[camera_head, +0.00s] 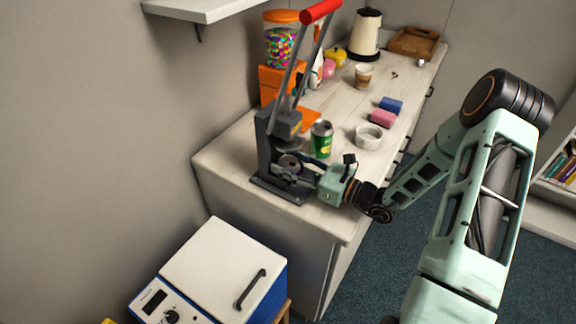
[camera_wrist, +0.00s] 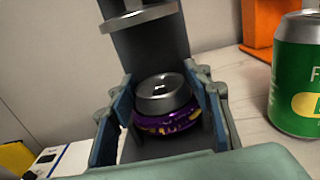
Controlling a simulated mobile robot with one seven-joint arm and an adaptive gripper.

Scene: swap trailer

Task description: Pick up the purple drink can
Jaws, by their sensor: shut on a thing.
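The purple can (camera_wrist: 167,122) shows in the wrist view as a short, squat purple body with a silver top, on the base of a dark grey press. It sits between the two fingers of my gripper (camera_wrist: 162,115), which are shut on it. In the head view the can (camera_head: 290,164) is small and partly hidden by the press and my gripper (camera_head: 297,170). The press (camera_head: 270,150) has a long lever with a red handle, raised. Its round plate (camera_wrist: 140,17) is above the can, apart from it.
A green can (camera_head: 321,139) stands close to the right of the press. An orange candy dispenser (camera_head: 281,50) stands behind. A white-lidded blue box (camera_head: 222,262) stands below the counter's left end.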

